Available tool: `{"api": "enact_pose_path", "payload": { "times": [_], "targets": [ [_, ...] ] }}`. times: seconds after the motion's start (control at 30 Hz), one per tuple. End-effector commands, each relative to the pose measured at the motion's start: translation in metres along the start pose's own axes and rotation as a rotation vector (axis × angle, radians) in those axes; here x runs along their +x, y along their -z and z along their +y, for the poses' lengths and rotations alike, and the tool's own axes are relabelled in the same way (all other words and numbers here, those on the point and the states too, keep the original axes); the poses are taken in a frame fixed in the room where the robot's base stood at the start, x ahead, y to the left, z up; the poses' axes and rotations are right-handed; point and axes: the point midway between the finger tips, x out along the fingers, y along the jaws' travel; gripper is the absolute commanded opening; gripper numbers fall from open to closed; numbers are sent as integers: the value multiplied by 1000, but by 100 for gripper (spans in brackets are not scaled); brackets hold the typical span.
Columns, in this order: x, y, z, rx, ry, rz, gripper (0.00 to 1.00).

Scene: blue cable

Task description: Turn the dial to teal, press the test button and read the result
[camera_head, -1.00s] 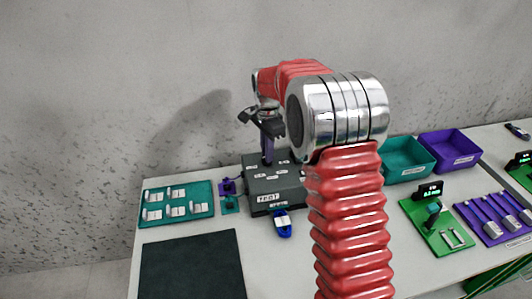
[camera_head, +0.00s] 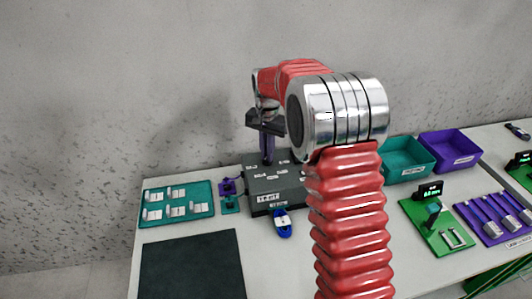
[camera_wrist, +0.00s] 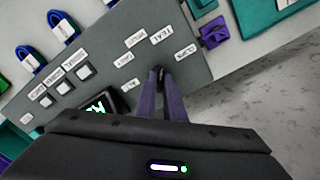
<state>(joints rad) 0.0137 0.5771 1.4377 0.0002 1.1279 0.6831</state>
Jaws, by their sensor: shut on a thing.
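The dark grey tester box (camera_head: 262,208) stands on the table, with a TEST label on its front; its top also fills much of the wrist view (camera_wrist: 200,75). My gripper (camera_wrist: 160,74) points down at the box top, its purple fingers shut on the small dark dial (camera_wrist: 160,70). The fingers hide most of the dial, and I cannot tell its pointing. White labels ring it, one reading TEAL (camera_wrist: 155,38). Several light grey buttons (camera_wrist: 84,72) sit in a row with labels. A small display (camera_wrist: 98,106) shows green characters, partly cut off by my gripper body.
A blue cable loop (camera_head: 283,228) lies before the box. A teal tray with white-tagged pieces (camera_head: 205,190) and a dark mat (camera_head: 190,265) are left. Teal (camera_head: 405,172) and purple (camera_head: 450,160) bins and a green gauge board (camera_head: 430,228) are right.

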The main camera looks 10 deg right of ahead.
Motion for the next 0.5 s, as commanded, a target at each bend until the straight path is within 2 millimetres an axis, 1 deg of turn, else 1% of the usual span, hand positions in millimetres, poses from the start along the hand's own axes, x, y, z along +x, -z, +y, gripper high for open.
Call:
{"api": "enact_pose_path", "payload": {
  "times": [0.27,0.3,0.5],
  "targets": [
    [-2,1,-1,0,4,5,0],
    [-2,2,-1,0,5,5,9],
    [-1,1,-1,1,3,3,23]
  ]
}}
